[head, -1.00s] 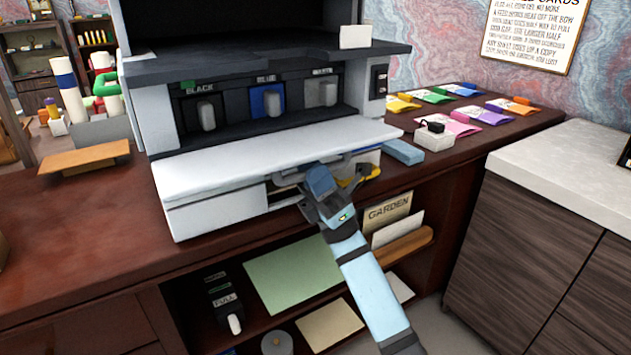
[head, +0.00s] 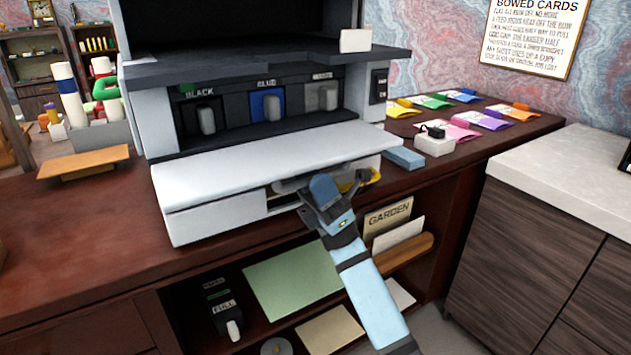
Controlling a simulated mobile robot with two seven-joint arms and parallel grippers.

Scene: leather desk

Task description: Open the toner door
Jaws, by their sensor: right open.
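The toner door (head: 250,165) is the wide white flap on the front of the machine, seen in the head view. It is swung down and out, lying nearly flat with its front edge a little low. Behind it the toner bay shows, with a black slot (head: 207,117), a blue slot (head: 267,104) and a third slot (head: 325,97) at its right. My right gripper (head: 327,187) is open just below the door's front edge. Whether it touches the door is unclear. The door's handle is mostly hidden. My left gripper is out of view.
A yellow item (head: 357,180) sits close beside my right gripper, under the door. A blue block (head: 404,159) and a white box (head: 434,146) lie right of the machine. The shelf below holds a green sheet (head: 293,279) and a garden card (head: 388,213). A pale-topped cabinet (head: 580,190) stands at right.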

